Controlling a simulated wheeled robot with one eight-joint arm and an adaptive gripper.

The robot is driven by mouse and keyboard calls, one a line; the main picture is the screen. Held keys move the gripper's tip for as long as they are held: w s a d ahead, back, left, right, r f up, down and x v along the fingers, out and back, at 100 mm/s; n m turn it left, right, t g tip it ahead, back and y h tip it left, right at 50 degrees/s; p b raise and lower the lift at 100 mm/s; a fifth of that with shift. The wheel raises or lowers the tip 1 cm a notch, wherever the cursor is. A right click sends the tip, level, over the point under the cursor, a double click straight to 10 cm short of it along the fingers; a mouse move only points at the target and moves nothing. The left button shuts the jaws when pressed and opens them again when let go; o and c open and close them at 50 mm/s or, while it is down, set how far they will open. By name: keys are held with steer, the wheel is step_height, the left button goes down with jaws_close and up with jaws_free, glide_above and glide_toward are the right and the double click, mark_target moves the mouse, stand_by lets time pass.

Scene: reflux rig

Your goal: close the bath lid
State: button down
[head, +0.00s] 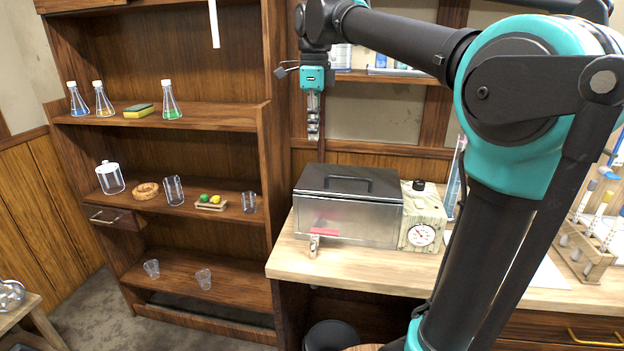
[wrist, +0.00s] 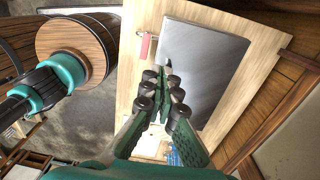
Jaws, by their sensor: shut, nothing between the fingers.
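The bath (head: 345,222) is a silver metal box on the wooden counter, left of the dial box. Its dark lid (head: 328,186) lies flat across the top, with a black bar handle (head: 336,179) on it. In the wrist view the lid (wrist: 215,55) is a grey panel below my gripper, partly hidden behind the fingers. My gripper (head: 313,135) points down in the air above the back left of the lid, apart from it. Its fingers (wrist: 163,82) are shut with nothing between them.
A dial box (head: 422,220) stands against the bath's right side. A small tap (head: 314,245) with a red part sticks out at the bath's front. A wooden shelf unit (head: 262,140) with glassware is on the left. A test-tube rack (head: 588,250) is far right.

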glide_toward(313, 197)
step_height(313, 197, down, 5)
steer(key=shift+w+f, duration=0.1)
stand_by(0.4)
steer(key=shift+s+f+t, duration=0.3)
steer(key=shift+f+t, duration=0.1)
steer(key=shift+f, duration=0.6)
steer(key=shift+w+f, duration=0.1)
